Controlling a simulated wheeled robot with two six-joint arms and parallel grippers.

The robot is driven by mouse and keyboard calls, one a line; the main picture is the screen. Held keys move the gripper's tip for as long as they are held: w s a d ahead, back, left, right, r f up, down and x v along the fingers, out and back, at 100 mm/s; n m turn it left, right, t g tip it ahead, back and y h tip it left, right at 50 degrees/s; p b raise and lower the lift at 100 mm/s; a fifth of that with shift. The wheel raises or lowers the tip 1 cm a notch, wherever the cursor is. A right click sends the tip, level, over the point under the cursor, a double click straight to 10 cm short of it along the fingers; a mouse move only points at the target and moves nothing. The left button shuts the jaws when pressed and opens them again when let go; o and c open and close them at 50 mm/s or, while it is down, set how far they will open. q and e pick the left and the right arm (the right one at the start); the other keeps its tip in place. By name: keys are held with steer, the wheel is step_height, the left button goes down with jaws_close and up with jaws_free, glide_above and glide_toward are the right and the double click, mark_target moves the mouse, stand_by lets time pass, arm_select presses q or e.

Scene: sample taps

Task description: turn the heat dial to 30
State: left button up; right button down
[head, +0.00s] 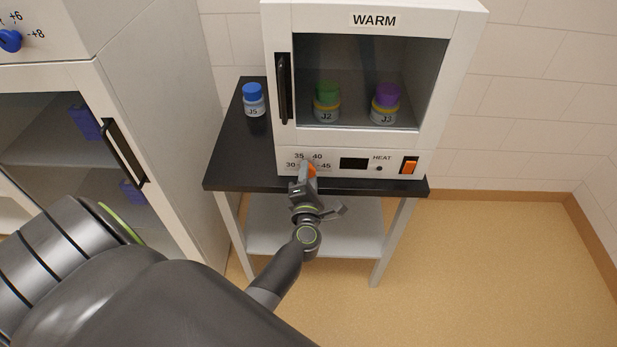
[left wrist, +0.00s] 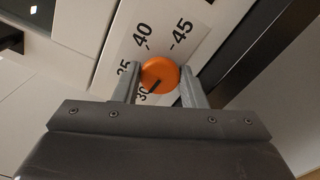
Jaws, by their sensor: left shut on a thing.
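The heat dial (left wrist: 163,70) is a round orange knob with a black pointer line, on the front panel of the WARM cabinet (head: 455,15). Its scale shows 30, 35, 40 and 45. In the left wrist view the pointer line runs toward the lower left, close to the 30 mark, which is partly covered. My left gripper (left wrist: 160,82) is shut on the dial, one finger on each side. In the head view the left gripper (head: 306,176) hides most of the dial (head: 312,170). My right gripper is not in view.
An orange switch (head: 409,166) and a dark display (head: 354,163) sit right of the dial. Jars J2 (head: 326,113) and J3 (head: 384,115) stand inside the cabinet. Jar J5 (head: 254,107) stands on the black table (head: 230,150). Another cabinet (head: 165,120) stands at the left.

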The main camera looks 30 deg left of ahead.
arm_select(q)
steer(key=shift+n, duration=0.7)
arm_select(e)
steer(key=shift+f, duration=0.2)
arm_select(q)
steer(key=o, duration=1)
steer(key=shift+d+f, duration=0.1)
